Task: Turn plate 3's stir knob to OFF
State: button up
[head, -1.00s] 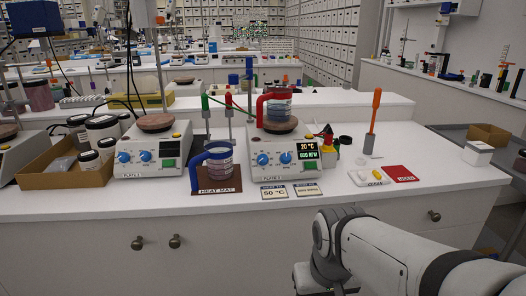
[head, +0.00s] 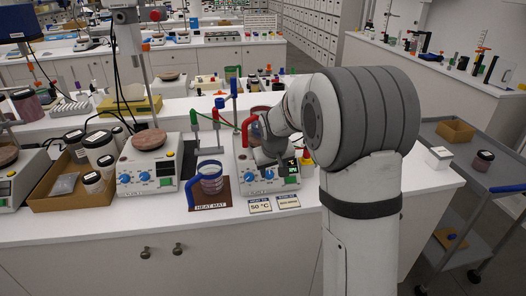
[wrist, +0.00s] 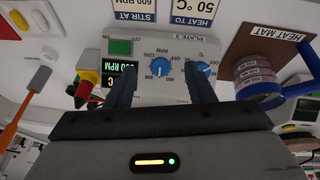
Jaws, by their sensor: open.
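Plate 3 (head: 243,158) is a white hot plate with two blue knobs, partly hidden by my arm in the head view. The wrist view sees its front upside down. The stir knob (wrist: 161,67), marked RPM and OFF, lies between my gripper's fingers as seen there; its exact pointer angle is unclear. The heat knob (wrist: 204,68) is beside it, partly behind one finger. My gripper (wrist: 160,88) is open, in front of the panel; I see no clear contact. The display (wrist: 118,70), partly covered by the other finger, shows an RPM reading.
A blue-handled beaker (head: 210,181) stands on the heat mat (head: 222,200) left of plate 3. A red-handled beaker (head: 256,130) is on plate 3. Label cards (head: 260,206) lie in front. Another hot plate (head: 148,163) stands further left.

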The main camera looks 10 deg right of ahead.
aim_at(269, 173)
jog(key=w+f+p, duration=0.2)
jog(key=w+f, duration=0.4)
jog(key=shift+w+d+f+p, duration=0.1)
jog(key=shift+w+f+p, duration=0.1)
jog(key=shift+p, duration=0.15)
